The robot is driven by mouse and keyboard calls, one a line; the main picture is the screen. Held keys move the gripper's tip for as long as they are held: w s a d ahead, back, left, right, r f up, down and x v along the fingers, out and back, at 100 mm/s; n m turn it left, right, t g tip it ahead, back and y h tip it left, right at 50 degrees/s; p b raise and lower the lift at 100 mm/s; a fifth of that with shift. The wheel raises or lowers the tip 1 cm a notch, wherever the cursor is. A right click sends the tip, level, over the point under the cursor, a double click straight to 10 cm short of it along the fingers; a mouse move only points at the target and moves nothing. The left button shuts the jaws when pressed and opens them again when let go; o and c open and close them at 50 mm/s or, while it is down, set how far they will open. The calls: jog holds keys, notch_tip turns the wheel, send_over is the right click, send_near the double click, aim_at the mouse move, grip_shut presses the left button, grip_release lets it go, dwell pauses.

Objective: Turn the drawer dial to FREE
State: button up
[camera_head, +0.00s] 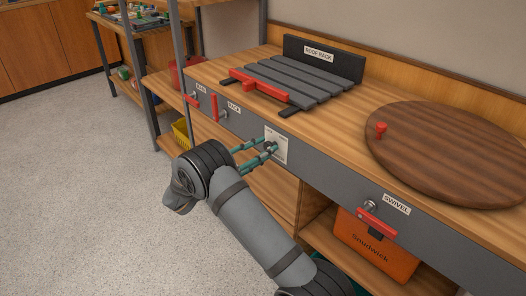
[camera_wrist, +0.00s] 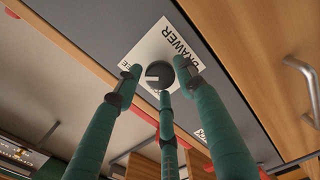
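The drawer dial is a round dark knob with a white pointer line (camera_wrist: 160,74). It sits on a white label plate (camera_head: 281,146) on the grey front panel of the counter. In the wrist view the plate reads DRAWER, and the word at its left is partly hidden by a finger. The pointer line lies toward the left of that view. My gripper (camera_head: 268,150) has three green fingers. In the wrist view its fingertips (camera_wrist: 160,78) are spread around the dial, with a gap at the left finger. Contact at the other fingers is unclear.
A red swivel handle (camera_head: 377,224) and red rack levers (camera_head: 214,107) stick out from the front. An orange box (camera_head: 372,248) is below.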

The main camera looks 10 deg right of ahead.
jog(key=shift+o, duration=1.1)
jog(key=v, duration=1.2)
jog(key=shift+d, duration=0.1)
jog(key=x, duration=1.2)
